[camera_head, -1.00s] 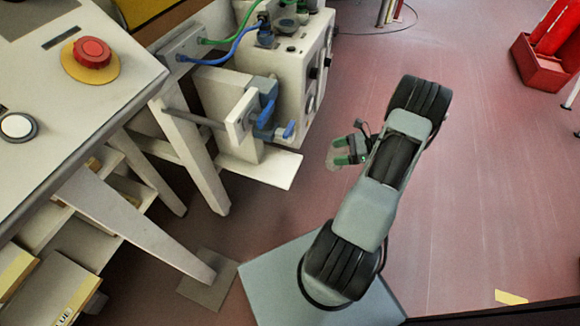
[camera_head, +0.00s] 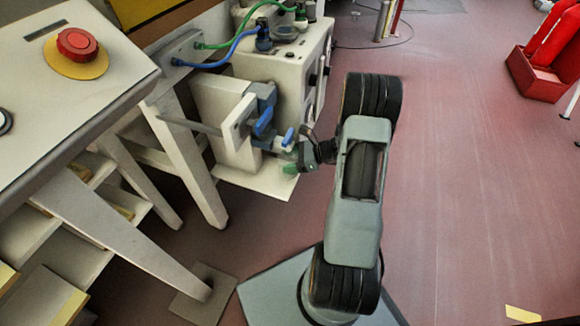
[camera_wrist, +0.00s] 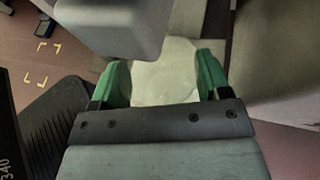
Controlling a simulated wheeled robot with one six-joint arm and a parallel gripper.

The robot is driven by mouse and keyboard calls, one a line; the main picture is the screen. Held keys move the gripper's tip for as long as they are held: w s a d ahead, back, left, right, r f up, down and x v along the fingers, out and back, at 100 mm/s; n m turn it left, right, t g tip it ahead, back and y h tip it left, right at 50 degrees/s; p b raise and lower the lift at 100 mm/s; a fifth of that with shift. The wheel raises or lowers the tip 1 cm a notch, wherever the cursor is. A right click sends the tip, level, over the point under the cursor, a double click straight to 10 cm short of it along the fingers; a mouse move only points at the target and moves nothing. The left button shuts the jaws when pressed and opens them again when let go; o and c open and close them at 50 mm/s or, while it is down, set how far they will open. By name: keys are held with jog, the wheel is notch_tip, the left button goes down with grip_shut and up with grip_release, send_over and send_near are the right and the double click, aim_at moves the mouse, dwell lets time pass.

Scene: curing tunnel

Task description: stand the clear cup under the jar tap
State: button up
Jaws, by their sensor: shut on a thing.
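My gripper (camera_head: 292,168) is at the front edge of a pale shelf plate (camera_head: 250,180), just below and right of blue-handled tap parts (camera_head: 262,121). In the wrist view its green fingers (camera_wrist: 163,82) are shut on the clear cup (camera_wrist: 165,80), a pale see-through round shape between them. The cup is hard to make out in the head view. A second blue lever (camera_head: 289,136) sits just above my gripper. I cannot tell whether the cup touches the plate, or which blue part belongs to the jar tap.
A pale machine box (camera_head: 285,65) with green and blue hoses stands behind the plate. A grey block (camera_wrist: 110,25) hangs close ahead in the wrist view. A console with a red button (camera_head: 79,43) is at left.

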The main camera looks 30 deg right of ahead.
jog(key=shift+f+b, duration=0.6)
jog(key=shift+f, duration=0.9)
jog(key=shift+f, duration=0.15)
jog(key=o, duration=0.9)
jog(key=shift+d+r, duration=0.15)
jog(key=shift+r, duration=0.15)
jog(key=p+v, duration=0.4)
jog(key=v, duration=0.7)
jog(key=shift+s+d, duration=0.2)
jog(key=shift+d, duration=0.1)
jog(key=shift+r, duration=0.1)
